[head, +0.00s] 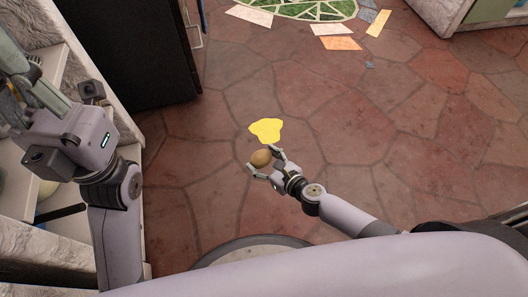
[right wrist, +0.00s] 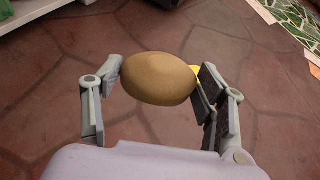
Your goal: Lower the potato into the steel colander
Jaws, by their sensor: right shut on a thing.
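A brown potato (head: 261,158) is held in my right gripper (head: 262,159), above the floor near the middle of the head view. In the right wrist view the potato (right wrist: 158,79) lies crosswise between the two fingers of my right gripper (right wrist: 160,82), with its top uncovered. My left gripper (head: 28,88) is at the upper left, beside the white cabinet. Its fingers are partly hidden, and I cannot tell whether they are open. I do not see a steel colander in either view.
A flat yellow patch (head: 266,130) shows just beyond the potato. A black appliance (head: 130,50) stands at the upper left, near white shelving (head: 20,190). A green mosaic (head: 300,8) and loose coloured tiles lie at the top. The stone floor (head: 400,120) is otherwise open.

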